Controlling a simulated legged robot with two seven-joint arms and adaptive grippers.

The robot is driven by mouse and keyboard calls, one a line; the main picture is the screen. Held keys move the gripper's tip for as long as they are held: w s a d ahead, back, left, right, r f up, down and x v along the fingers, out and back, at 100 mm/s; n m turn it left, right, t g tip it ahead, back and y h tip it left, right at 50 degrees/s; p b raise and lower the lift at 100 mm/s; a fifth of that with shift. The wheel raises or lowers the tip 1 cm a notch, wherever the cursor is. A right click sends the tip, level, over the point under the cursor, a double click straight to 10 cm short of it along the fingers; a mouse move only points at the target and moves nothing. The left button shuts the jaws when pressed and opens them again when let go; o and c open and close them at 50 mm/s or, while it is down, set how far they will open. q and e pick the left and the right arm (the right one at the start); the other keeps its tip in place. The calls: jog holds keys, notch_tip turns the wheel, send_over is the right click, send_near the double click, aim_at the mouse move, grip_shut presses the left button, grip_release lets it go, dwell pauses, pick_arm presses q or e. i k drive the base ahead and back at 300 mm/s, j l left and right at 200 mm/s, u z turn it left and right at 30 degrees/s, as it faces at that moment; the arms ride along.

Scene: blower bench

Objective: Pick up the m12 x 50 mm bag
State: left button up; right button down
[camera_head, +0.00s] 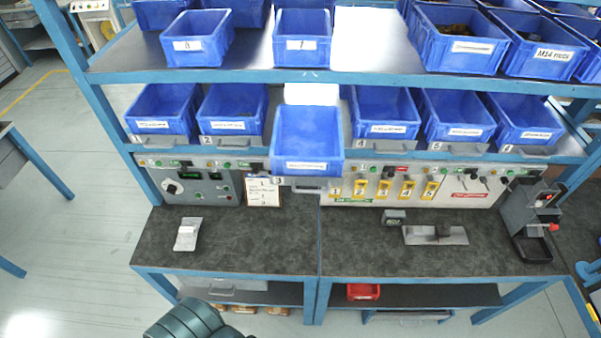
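A small flat pale item (188,234) lies on the left part of the dark bench top. It may be the m12 x 50 mm bag, but it is too small to read or to tell for sure. No other bag can be made out in the blue bins. The middle blue bin (307,140), by the number 3, sits further forward than its neighbours and looks empty. Neither of my grippers is in view.
Blue bins fill two shelves, including a lower-left bin (163,108). A control panel (205,185) runs behind the bench top (270,240). A dark green padded object (185,322) is in front.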

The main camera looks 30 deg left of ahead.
aim_at(189, 230)
jog(key=u, duration=2.35)
jog(key=i+j+z, duration=0.1)
jog(key=z, duration=0.3)
jog(key=j+z, duration=0.35)
jog(key=i+j+z, duration=0.1)
jog(key=z, duration=0.3)
jog(key=j+z, duration=0.35)
